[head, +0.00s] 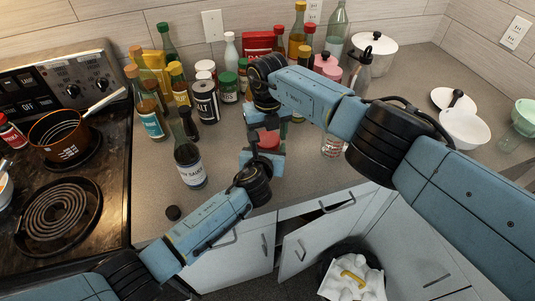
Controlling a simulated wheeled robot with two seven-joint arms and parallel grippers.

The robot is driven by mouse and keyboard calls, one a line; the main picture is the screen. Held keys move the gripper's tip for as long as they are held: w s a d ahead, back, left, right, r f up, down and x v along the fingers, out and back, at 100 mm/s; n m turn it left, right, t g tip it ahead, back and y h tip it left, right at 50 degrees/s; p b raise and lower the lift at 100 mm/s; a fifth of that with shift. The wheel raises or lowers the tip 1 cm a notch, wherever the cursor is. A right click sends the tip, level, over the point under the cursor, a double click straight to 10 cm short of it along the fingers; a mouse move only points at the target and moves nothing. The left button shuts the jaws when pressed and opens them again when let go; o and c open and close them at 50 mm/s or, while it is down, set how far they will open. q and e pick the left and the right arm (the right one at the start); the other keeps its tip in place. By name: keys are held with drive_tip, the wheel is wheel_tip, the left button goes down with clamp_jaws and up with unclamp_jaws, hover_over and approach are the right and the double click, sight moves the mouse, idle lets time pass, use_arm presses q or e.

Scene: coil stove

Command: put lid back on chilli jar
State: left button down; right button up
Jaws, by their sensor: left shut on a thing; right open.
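My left gripper (262,163) is shut on a small red thing (269,140), which looks like the chilli jar, above the counter near its front edge. The fingers hide much of it, so I cannot tell whether its top is covered. My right gripper (265,117) is open, just behind and above the red thing. Whether its fingers touch it is hidden. A small dark round cap (173,213) lies on the counter at the front left, in front of the soy sauce bottle (189,165). I cannot tell which container it fits.
Several bottles and a salt can (205,101) stand behind and left of my grippers. A clear jar (332,145) stands to the right, near my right forearm. The stove (62,215) is at the left. A cabinet door (302,248) below hangs open. The front middle counter is clear.

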drive_tip(key=shift+c, duration=0.5)
drive_tip(key=c, duration=0.7)
drive_tip(key=shift+m, duration=0.9)
use_arm(q)
drive_tip(key=shift+f, duration=0.1)
use_arm(e)
drive_tip(key=o, duration=1.1)
drive_tip(key=shift+r, duration=0.1)
wheel_tip(320, 180, up, 12)
drive_tip(key=shift+f, duration=0.1)
use_arm(q)
drive_tip(key=shift+c, duration=1.2)
unclamp_jaws()
